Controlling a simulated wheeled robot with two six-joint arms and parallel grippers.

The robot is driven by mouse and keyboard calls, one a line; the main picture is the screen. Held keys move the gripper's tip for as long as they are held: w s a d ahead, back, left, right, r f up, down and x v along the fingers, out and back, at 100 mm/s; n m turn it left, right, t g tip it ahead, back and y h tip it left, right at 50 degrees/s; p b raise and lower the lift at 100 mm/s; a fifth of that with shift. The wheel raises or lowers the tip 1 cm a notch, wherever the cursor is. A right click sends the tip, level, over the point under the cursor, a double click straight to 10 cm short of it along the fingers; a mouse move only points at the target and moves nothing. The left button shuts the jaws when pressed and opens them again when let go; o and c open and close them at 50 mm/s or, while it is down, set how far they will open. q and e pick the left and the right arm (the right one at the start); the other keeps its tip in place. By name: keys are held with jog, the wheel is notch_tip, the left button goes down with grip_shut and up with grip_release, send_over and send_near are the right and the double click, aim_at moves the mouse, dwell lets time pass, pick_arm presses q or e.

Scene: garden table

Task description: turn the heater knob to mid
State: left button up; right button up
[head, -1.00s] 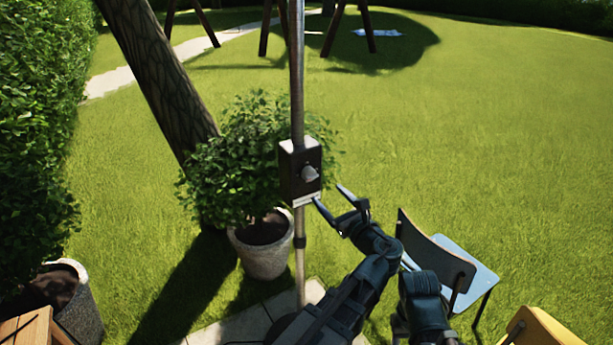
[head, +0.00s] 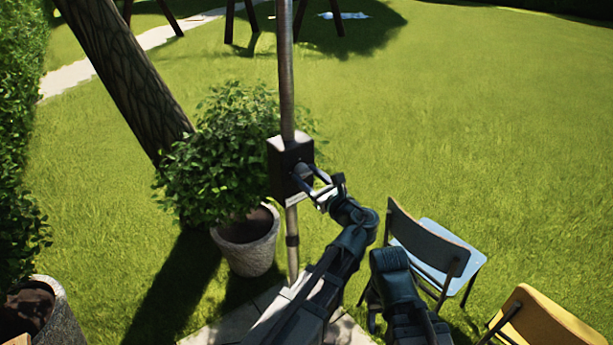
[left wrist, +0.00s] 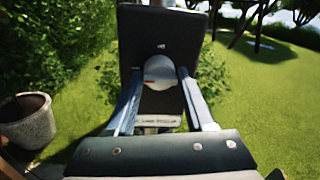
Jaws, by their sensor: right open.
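The heater control box (head: 285,160) is dark with a pale top and is fixed to a metal pole. Its round silver knob (left wrist: 159,70) faces me in the left wrist view. A small red mark shows on the knob's left side, and a tiny label sits above it, too small to read surely. My left gripper (head: 306,178) is open at the box, one finger on each side of the knob. In the left wrist view its fingers (left wrist: 159,95) flank the knob with thin gaps. My right gripper (head: 374,322) is low beside the left arm, partly hidden, holding nothing I can see.
A potted bush (head: 246,240) stands left of the pole (head: 287,80), beside a leaning trunk (head: 125,80). A grey-blue chair (head: 440,250) and a yellow chair (head: 545,320) stand at the right. Another planter (head: 55,315) is at lower left. Open lawn lies behind.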

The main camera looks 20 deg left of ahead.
pick_arm(q)
grip_shut()
jog(key=shift+n, duration=0.3)
jog(key=shift+f+n+g+y+b, duration=0.15)
jog(key=shift+n+y+b, duration=0.2)
jog(key=shift+n, duration=4.05)
jog(key=shift+n+g+y+b, duration=0.2)
jog(key=shift+n+b, duration=0.25)
jog(key=shift+n, duration=4.25)
jog(key=o, duration=0.5)
grip_release()
jog(key=shift+d, duration=0.1)
